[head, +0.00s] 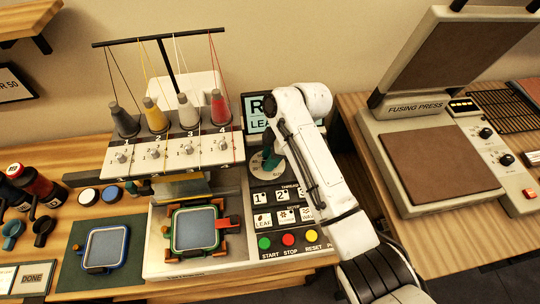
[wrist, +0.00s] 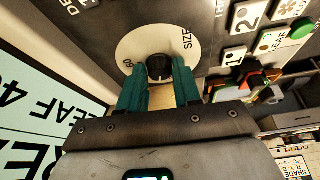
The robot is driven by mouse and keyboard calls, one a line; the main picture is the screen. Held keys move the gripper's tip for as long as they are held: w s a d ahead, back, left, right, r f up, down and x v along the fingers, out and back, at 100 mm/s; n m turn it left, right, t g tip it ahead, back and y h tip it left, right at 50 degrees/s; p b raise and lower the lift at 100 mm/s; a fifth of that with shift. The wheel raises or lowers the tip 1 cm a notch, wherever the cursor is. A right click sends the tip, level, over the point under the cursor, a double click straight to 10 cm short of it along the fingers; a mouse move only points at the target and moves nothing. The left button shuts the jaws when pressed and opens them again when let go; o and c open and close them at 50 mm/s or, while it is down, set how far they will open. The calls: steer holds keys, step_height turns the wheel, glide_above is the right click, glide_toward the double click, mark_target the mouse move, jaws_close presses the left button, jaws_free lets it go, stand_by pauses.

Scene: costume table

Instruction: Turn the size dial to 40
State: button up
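The size dial (wrist: 128,50) is a round pale plate marked SIZE and 60, with a black knob (wrist: 157,67) at its centre. My gripper (wrist: 160,72) has its two teal fingers on either side of this knob, close against it, and appears shut on it. The 40 mark and the knob's pointer do not show clearly. In the head view the dial (head: 256,166) is partly hidden behind my gripper (head: 270,160) and arm. A display (wrist: 45,120) in the wrist view shows upside-down text reading LEAF 40.
Numbered and picture buttons (head: 284,206) lie below the dial, above green START, red STOP and yellow RESET buttons (head: 289,239). The embroidery machine's thread cones (head: 157,115) stand left. A fusing press (head: 440,165) stands on the right table.

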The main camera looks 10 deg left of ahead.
steer(key=c, duration=0.6)
steer(key=shift+o, duration=0.2)
steer(key=shift+s+r+m+p, duration=0.1)
steer(key=shift+r+m+p, duration=0.05)
steer(key=shift+m+p, duration=0.3)
steer(key=shift+m+t, duration=0.35)
steer(key=shift+t, duration=0.05)
steer(key=o, duration=1)
steer(key=shift+o, duration=0.2)
steer(key=b+v, duration=0.1)
steer(key=v, duration=0.9)
steer(key=shift+d+r, duration=0.2)
steer(key=shift+d, duration=0.05)
steer(key=shift+f, duration=0.1)
